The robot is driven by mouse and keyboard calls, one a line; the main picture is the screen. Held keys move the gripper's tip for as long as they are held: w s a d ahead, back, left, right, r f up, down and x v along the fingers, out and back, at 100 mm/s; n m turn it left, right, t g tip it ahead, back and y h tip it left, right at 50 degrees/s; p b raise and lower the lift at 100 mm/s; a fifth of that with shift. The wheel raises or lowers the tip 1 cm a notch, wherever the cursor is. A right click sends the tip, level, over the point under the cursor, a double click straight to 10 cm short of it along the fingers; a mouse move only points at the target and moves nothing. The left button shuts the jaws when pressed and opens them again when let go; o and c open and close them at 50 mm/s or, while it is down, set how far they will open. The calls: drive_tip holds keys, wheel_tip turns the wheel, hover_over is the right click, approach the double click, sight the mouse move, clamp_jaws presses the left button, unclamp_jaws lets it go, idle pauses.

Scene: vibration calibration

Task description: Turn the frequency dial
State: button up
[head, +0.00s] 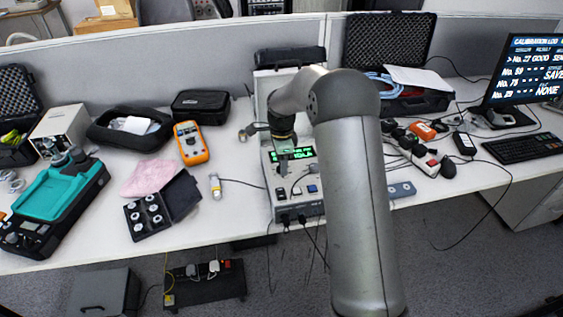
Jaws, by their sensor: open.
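A light grey instrument box (309,206) with a green lit display (303,153) stands on the bench at the middle of the head view. Its sloped top panel has small dark controls and a blue button (312,189). I cannot tell which control is the frequency dial; part of the panel is hidden behind my arm and hand. My gripper (284,165) points down over the left part of this panel, near the display. It is open, and I see nothing held in it. Whether the fingers touch a control is too small to tell.
A pink cloth (153,177), an open black case (183,194) and an orange multimeter (191,143) lie to the left. A power strip (416,151), keyboard (526,147) and monitor (519,70) are to the right. Cables hang from the instrument's front.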

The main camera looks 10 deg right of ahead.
drive_tip(key=shift+f, duration=0.4)
drive_tip(key=c, duration=1)
